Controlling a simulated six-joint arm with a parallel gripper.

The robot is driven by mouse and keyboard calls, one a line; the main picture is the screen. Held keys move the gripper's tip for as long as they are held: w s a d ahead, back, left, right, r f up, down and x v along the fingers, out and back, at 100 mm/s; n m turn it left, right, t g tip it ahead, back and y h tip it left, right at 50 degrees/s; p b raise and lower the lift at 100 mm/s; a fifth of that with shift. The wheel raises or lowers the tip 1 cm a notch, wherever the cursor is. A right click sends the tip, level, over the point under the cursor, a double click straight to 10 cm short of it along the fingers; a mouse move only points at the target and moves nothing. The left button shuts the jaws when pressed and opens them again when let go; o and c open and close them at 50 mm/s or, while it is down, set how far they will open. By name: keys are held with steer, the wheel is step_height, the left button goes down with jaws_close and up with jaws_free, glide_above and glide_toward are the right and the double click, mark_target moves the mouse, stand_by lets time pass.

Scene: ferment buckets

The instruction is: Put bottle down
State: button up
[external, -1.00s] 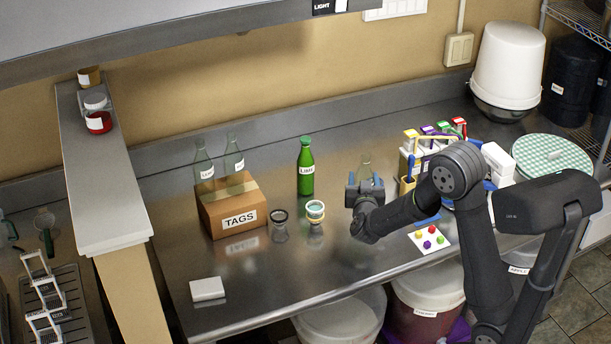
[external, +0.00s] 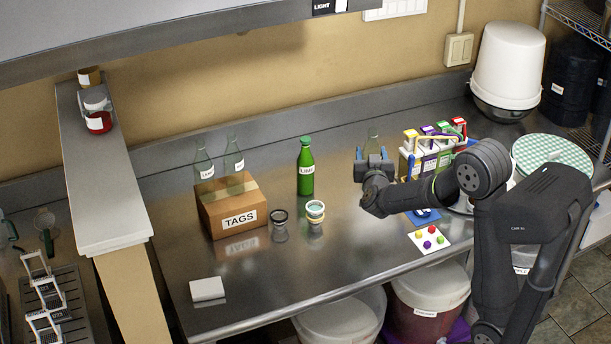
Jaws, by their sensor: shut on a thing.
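My gripper (external: 374,158) is over the right middle of the steel counter (external: 330,265), just left of the bottle carrier. It is shut on a clear glass bottle (external: 373,138), whose neck shows above the jaws. The bottle looks upright. Its lower part is hidden behind the gripper, so I cannot tell whether its base touches the counter. A green bottle (external: 306,170) with a white label stands to the left of my gripper. Two more clear bottles (external: 203,160) (external: 234,155) stand behind the TAGS box.
The cardboard TAGS box (external: 233,205) stands left, with two small jars (external: 280,219) (external: 315,211) beside it. A carrier with colored-top cartons (external: 431,155) is close to my gripper's right. A card with colored dots (external: 429,240) lies in front. The counter's front middle is clear.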

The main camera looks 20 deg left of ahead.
mark_target(236, 165)
steer(key=s+a+r+n+g+y, duration=0.1)
steer(key=s+a+r, duration=0.2)
steer(key=a, duration=0.5)
steer(key=s+a+r+n+y, duration=0.1)
steer(key=s+a+r, duration=0.15)
steer(key=a, duration=0.55)
steer(key=s+a+r+g+y, duration=0.1)
steer(key=s+a+r, duration=0.25)
steer(key=a, duration=0.45)
steer(key=shift+n+y, duration=0.3)
steer(key=s+a+f, duration=0.2)
steer(key=a, duration=0.1)
steer(key=s+a+f, duration=0.5)
steer(key=s+a, duration=0.1)
steer(key=shift+a+f, duration=0.15)
steer(key=shift+f, duration=0.15)
steer(key=shift+s+a+f, duration=0.1)
steer(key=shift+s+a, duration=0.05)
steer(key=shift+f, duration=2)
steer(key=shift+f, duration=0.1)
steer(key=o, duration=1.1)
steer(key=shift+f, duration=0.1)
